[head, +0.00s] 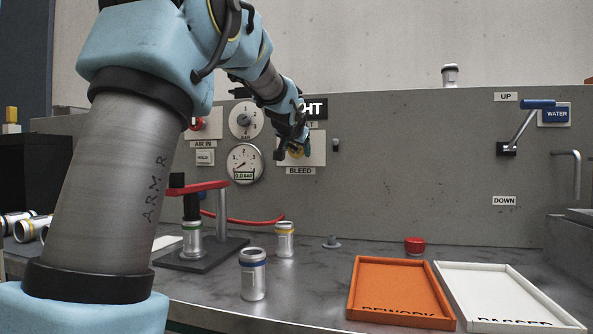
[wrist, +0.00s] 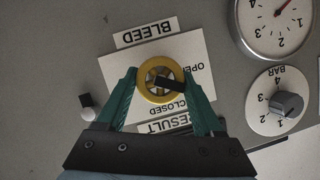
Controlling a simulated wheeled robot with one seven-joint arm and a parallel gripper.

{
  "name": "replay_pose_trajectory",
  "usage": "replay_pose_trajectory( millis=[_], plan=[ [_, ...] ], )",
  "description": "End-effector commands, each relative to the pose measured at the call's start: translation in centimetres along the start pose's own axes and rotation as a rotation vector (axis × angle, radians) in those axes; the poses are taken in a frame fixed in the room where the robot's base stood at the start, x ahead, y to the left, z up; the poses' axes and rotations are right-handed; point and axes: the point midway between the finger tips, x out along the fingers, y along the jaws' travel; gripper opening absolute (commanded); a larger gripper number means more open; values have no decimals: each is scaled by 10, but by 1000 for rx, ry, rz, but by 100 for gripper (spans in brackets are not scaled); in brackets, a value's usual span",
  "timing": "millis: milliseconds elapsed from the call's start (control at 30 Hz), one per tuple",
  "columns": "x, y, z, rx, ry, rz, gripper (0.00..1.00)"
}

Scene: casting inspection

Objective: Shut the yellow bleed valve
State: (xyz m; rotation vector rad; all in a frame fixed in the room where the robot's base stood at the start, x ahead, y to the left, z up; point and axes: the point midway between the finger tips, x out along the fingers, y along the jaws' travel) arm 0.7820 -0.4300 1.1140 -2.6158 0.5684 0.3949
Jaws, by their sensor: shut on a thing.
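In the wrist view, which shows the lettering upside down, the bar points right and slightly down, between the two words. My gripper (wrist: 160,88) has its green fingers on either side of the knob, shut on it. In the head view my gripper (head: 291,146) is at the panel above the BLEED label (head: 300,171), and the valve (head: 296,152) is mostly hidden behind it.
A pressure gauge (head: 244,163) and a BAR dial (head: 246,120) are left of the valve in the head view. Below stand canisters (head: 252,275), a red-armed stand (head: 222,205), an orange tray (head: 392,262) and a white tray (head: 500,275).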

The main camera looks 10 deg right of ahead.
Motion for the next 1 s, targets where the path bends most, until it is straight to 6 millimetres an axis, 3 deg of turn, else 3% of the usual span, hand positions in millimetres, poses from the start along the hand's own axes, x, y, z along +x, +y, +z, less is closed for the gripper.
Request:
replay_pose_trajectory(
  millis=[33, 1000],
  plan=[
    [4, 6, 8, 32, 3, -12, 13],
    [3, 5, 6, 799, -1, -331, 13]
  ],
)
